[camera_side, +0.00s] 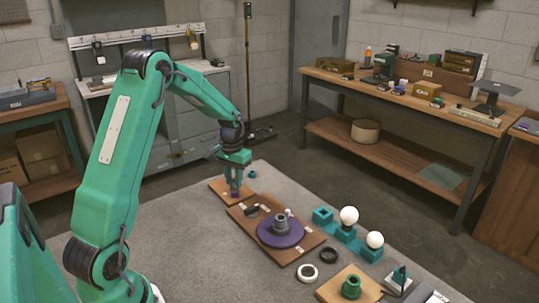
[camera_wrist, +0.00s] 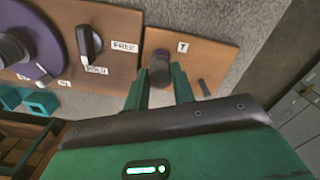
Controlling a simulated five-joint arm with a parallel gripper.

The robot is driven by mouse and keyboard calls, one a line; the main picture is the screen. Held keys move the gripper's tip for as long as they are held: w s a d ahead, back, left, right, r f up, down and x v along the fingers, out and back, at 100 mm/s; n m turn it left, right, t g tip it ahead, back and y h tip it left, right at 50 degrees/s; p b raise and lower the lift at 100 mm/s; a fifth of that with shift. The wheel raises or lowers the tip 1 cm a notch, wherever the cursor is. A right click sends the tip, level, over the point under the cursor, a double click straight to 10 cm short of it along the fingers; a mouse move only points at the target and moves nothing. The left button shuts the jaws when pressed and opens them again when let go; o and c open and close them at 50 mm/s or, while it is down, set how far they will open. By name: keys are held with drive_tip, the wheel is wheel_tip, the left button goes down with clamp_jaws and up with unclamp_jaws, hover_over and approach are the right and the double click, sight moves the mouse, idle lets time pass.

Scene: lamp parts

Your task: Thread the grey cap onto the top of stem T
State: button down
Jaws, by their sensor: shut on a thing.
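My gripper (camera_side: 234,182) is low over the small wooden board marked T (camera_side: 214,186) at the back of the bench. The wrist view shows the same board (camera_wrist: 217,52) with its T label.
Beside the T board lies a larger board (camera_side: 305,243) with a purple disc (camera_side: 270,233) and a black knob (camera_wrist: 88,42) near FREE and HOLD labels.

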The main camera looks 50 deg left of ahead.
drive_tip(key=m, duration=0.4)
drive_tip(key=shift+s+d+f, duration=0.15)
drive_tip(key=shift+f, duration=0.15)
drive_tip(key=shift+m, duration=1.3)
drive_tip(key=shift+m, duration=0.5)
drive_tip(key=m, duration=0.5)
drive_tip(key=shift+m, duration=0.4)
drive_tip(key=shift+m, duration=0.3)
drive_tip(key=shift+m, duration=3.2)
